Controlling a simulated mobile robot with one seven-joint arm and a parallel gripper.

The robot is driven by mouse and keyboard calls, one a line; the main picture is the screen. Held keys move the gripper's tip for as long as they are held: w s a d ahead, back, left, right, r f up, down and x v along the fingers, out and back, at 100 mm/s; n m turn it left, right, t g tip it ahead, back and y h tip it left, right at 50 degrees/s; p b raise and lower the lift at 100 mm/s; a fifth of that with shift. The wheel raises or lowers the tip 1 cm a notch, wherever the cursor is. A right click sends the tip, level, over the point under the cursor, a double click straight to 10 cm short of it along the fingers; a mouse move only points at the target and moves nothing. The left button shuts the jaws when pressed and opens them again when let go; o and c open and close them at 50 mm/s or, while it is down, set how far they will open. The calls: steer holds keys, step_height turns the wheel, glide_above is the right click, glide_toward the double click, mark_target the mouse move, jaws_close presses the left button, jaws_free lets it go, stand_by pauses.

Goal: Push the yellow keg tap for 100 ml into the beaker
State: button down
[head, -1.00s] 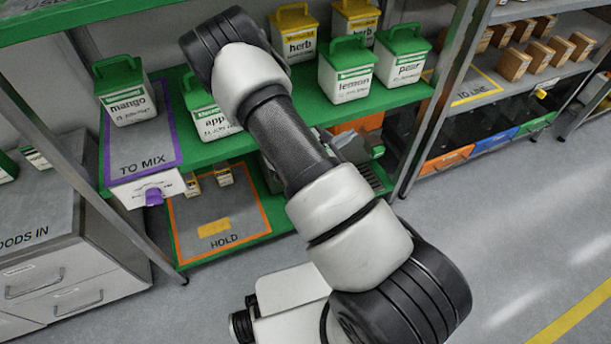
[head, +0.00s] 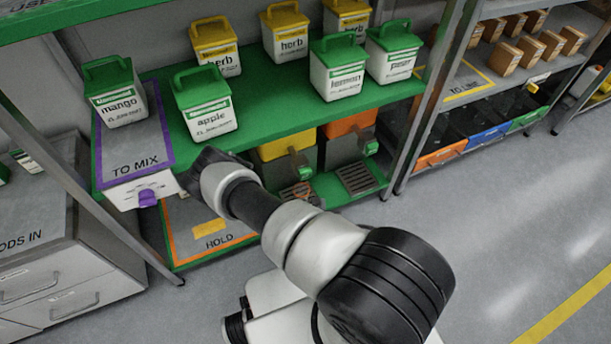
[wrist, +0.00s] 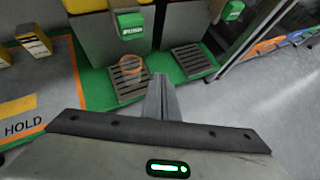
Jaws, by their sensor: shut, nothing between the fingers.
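The yellow keg (head: 285,146) stands on the lower green shelf, its grey body below a yellow top. Its tap, with a green handle (head: 298,166), faces outward; the handle also shows in the wrist view (wrist: 130,24). Under it, an orange ring on the left drip grate (wrist: 128,84) looks like the rim of a clear beaker (wrist: 131,64); its walls are hard to make out. My gripper (wrist: 162,82) is shut and empty, in front of the grates and apart from the tap. In the head view my arm hides the gripper.
An orange keg (head: 350,125) with its own tap and grate (head: 357,178) stands to the right. The HOLD area (head: 205,246) lies left. The upper shelf carries several tubs. A shelf post (head: 425,110) stands right; open floor lies in front.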

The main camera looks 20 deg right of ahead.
steer(key=b, duration=0.3)
glide_toward(308, 176)
steer(key=shift+w+d+f, duration=0.4)
steer(key=shift+f, duration=0.25)
steer(key=shift+w+d+f, duration=0.4)
steer(key=shift+d+f, duration=0.05)
steer(key=shift+f, duration=0.25)
steer(key=shift+w+d+f, duration=0.4)
steer(key=shift+f, duration=0.25)
steer(key=shift+w, duration=0.2)
steer(key=shift+w, duration=0.25)
steer(key=shift+w, duration=0.7)
stand_by(1.3)
steer(key=shift+s, duration=0.1)
steer(key=shift+s+p, duration=0.55)
steer(key=shift+s, duration=0.45)
